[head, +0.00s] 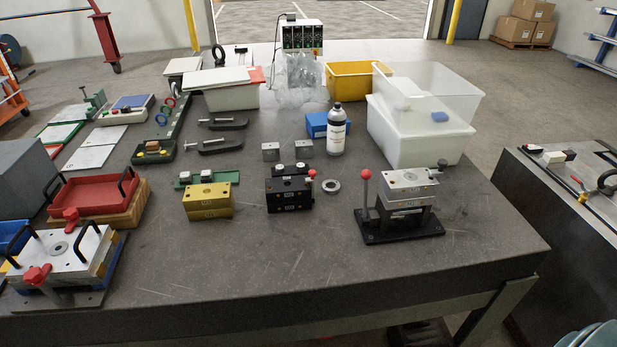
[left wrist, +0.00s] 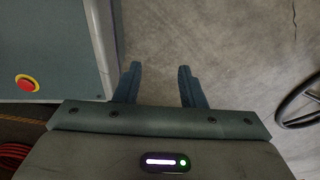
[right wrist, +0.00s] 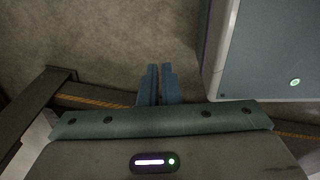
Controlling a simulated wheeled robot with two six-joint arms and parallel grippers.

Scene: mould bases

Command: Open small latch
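Which part is the small latch I cannot tell for certain. In the head view a black mould base (head: 289,191) stands mid-table with a small red knob (head: 311,173) on its right side. At the left, a silver mould plate (head: 62,252) carries red clamps (head: 37,275). My left gripper (left wrist: 160,75) is open and empty over the floor. My right gripper (right wrist: 159,72) is shut and empty, also over floor. Neither shows in the head view.
A gold block (head: 208,203) and a metal ring (head: 331,186) lie near the black mould base. A spray can (head: 337,132), white tub (head: 420,140) and yellow bin (head: 354,80) stand behind. The table's front strip (head: 270,270) is clear.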

